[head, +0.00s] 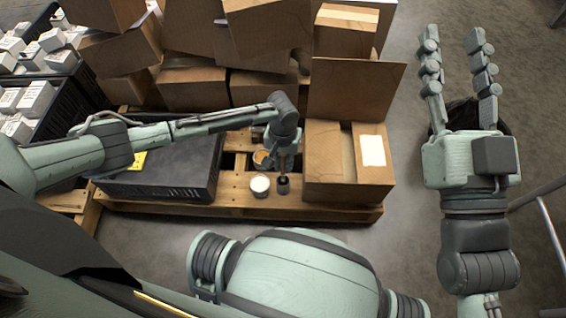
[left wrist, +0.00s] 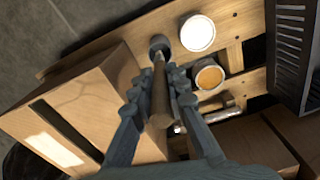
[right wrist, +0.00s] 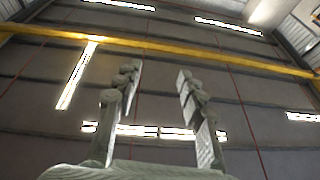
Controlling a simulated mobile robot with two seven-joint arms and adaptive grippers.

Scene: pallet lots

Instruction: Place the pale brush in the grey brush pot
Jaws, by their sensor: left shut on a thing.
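My left gripper (head: 284,158) is shut on the pale brush (left wrist: 160,98), whose tan handle shows between the fingers in the left wrist view. The grey brush pot (head: 283,186) is a small dark cup on the pallet, directly below the gripper; it also shows in the left wrist view (left wrist: 158,42). The brush's far end meets the pot's mouth in that view; how far inside it is, I cannot tell. My right gripper (head: 458,75) is open and empty over the floor at right, and shows open in the right wrist view (right wrist: 155,100).
A white tin (head: 260,184) stands just left of the pot, with an orange-filled tin (head: 262,158) behind it. An open cardboard box (head: 320,158) is close on the right, a dark crate (head: 170,178) on the left. Stacked cartons (head: 192,88) stand behind.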

